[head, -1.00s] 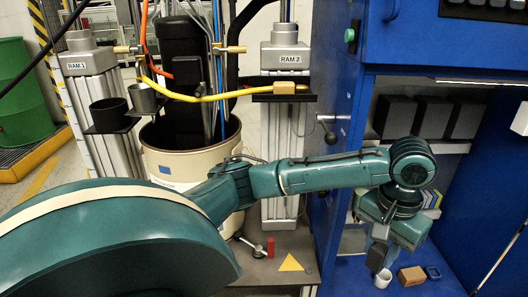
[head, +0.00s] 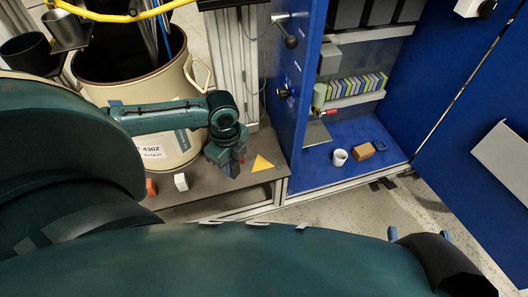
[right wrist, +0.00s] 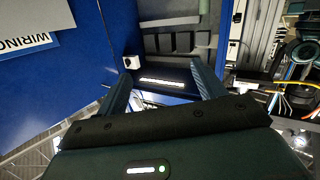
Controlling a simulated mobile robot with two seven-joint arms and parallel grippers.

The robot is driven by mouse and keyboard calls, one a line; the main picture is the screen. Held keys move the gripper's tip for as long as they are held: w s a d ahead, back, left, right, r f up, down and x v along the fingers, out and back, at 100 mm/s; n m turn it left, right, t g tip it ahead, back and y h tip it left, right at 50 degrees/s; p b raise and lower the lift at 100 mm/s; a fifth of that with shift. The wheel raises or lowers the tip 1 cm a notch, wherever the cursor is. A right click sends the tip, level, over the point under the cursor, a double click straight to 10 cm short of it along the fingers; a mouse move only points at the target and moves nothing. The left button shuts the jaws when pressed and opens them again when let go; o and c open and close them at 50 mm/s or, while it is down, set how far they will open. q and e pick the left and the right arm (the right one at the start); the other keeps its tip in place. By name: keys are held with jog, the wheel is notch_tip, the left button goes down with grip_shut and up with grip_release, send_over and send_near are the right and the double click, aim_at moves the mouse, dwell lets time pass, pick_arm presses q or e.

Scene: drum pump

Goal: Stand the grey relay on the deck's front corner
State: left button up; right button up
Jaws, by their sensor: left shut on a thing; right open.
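My left gripper (head: 228,160) is shut on a small dark grey block, the grey relay (head: 235,169), mostly hidden by the gripper. It is over the grey deck (head: 208,188), just left of the yellow triangle (head: 262,163) near the deck's front right corner. I cannot tell whether the relay touches the deck. My right gripper (right wrist: 162,70) is open and empty in the right wrist view, its two fingers spread in front of the blue cabinet.
A white block (head: 181,182) and an orange-red block (head: 151,187) stand on the deck to the left. The cream drum (head: 165,150) rises behind. In the blue cabinet are a white cup (head: 340,157), a brown block (head: 363,151) and a blue ring (head: 381,146).

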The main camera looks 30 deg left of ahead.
pick_arm(q)
jog(key=s+a+f+m+p, duration=0.2)
jog(key=s+a+m, duration=0.3)
jog(key=m, duration=0.2)
jog(key=w+d+f+b, duration=0.1)
jog(key=w+d+b, duration=0.3)
jog(key=w, duration=0.5)
jog(key=w+d+f+b, duration=0.2)
jog(key=w+d+b, duration=0.15)
jog(key=w, duration=0.55)
jog(key=shift+m, duration=0.3)
notch_tip(320, 180, down, 4)
jog(key=b, duration=0.2)
jog(key=shift+s+f+b, duration=0.1)
jog(key=shift+f+b, duration=0.15)
jog(key=shift+b, duration=0.05)
jog(key=shift+w+f+b, duration=0.2)
jog(key=shift+b, duration=0.1)
jog(key=shift+r, duration=0.2)
jog(key=shift+f, duration=0.1)
pick_arm(e)
jog(key=t+y, duration=0.1)
jog(key=a+t+y, duration=0.1)
jog(key=a+n+y, duration=0.1)
jog(key=shift+a+r+t, duration=0.1)
jog(key=shift+r+t, duration=0.15)
jog(key=shift+t, duration=0.15)
